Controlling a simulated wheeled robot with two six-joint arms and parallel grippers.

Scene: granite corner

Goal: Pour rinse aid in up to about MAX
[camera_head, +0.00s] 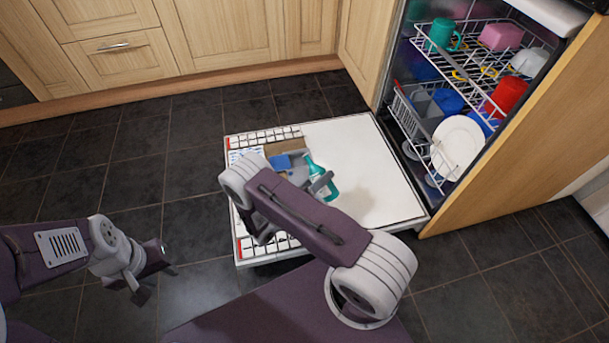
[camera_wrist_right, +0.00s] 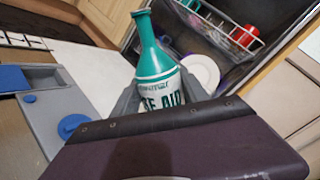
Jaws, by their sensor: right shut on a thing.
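The rinse aid bottle (camera_wrist_right: 158,70), teal with a white label, is held in my right gripper (camera_wrist_right: 160,97), neck pointing up in the right wrist view. In the head view the bottle (camera_head: 316,171) shows above the open dishwasher door (camera_head: 375,180); my right arm hides part of the gripper. The grey dispenser (camera_wrist_right: 50,105) lies left of the bottle in the wrist view, with a round blue cap (camera_wrist_right: 72,126) and a blue lid (camera_wrist_right: 13,78). In the head view the dispenser (camera_head: 297,158) is partly covered by my arm. The MAX mark cannot be read. My left gripper (camera_head: 155,281) is open and empty over the floor.
The upper rack (camera_head: 470,55) holds a green mug (camera_head: 443,35) and a pink container (camera_head: 500,36). Wooden cabinets (camera_head: 225,40) stand behind. The dark tiled floor at left is clear.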

